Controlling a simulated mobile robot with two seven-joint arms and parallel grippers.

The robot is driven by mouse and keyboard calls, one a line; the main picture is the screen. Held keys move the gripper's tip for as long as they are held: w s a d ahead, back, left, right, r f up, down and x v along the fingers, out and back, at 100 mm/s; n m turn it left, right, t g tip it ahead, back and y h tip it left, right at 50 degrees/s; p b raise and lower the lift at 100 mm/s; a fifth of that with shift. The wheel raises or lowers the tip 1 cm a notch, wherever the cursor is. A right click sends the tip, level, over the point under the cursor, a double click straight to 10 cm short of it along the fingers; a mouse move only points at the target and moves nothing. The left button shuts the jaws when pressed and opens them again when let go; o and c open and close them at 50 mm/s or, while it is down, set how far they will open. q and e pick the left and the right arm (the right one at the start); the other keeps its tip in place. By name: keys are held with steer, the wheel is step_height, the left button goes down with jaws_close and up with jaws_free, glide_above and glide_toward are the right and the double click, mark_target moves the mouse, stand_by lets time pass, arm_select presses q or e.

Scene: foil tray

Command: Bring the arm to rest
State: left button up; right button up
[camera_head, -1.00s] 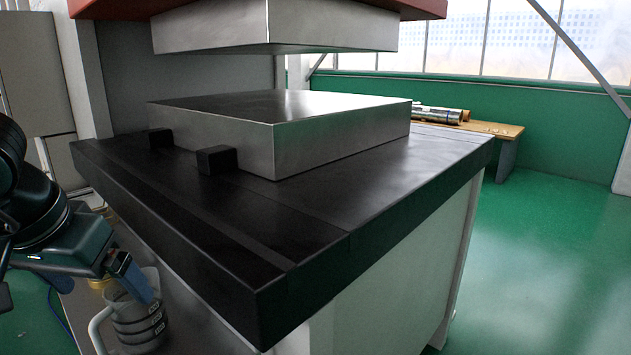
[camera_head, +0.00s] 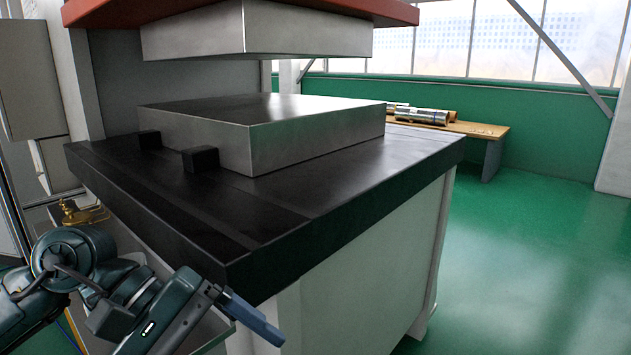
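My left arm comes in at the lower left, and its gripper (camera_head: 252,318) points down to the right, in front of the press's near corner. Its fingers are seen side-on and overlap, so I cannot tell whether they are open or shut. I see nothing hanging from the fingertips. My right gripper is not in view. No foil tray is visible.
A press stands ahead: a black bed (camera_head: 300,200), a metal lower block (camera_head: 310,140), and a metal upper block (camera_head: 300,32) above a gap. A wooden table (camera_head: 470,128) with metal rolls (camera_head: 422,116) is behind. Green floor (camera_head: 530,270) is open on the right.

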arm_select(q)
steer(key=d+r+n+h+p, duration=0.1)
steer(key=d+r+n+h, duration=0.4)
steer(key=n+h, duration=0.65)
steer(key=w+a+f+n+t+y, duration=0.2)
steer(key=w+f+n+t+y, duration=0.3)
steer(key=n, duration=0.7)
steer(key=w+a+f+n+t+y+p, duration=0.1)
steer(key=f+n+t, duration=0.2)
steer(key=n+t, duration=0.65)
steer(key=w+a+f+n+t+y, duration=0.25)
steer(key=n+t, duration=0.25)
steer(key=n, duration=0.8)
steer(key=s+a+f+n+g+y, duration=0.1)
steer(key=s+f+n+g+y, duration=0.1)
steer(key=f+n, duration=0.4)
steer(key=s+a+f+n+g+y+p, duration=0.1)
steer(key=s+a+f+n+g+y, duration=0.1)
steer(key=s+f+n, duration=0.4)
steer(key=s+a+f+n+g+y, duration=0.1)
steer(key=s+f+n+g+y, duration=0.2)
steer(key=f+n, duration=0.4)
step_height(320, 180, down, 6)
steer(key=s+y, duration=0.1)
steer(key=y, duration=0.1)
steer(key=shift+s+a+f+y, duration=0.2)
steer(key=shift+a+y, duration=0.1)
steer(key=shift+y, duration=0.1)
steer(key=shift+w, duration=0.1)
steer(key=shift+c, duration=0.4)
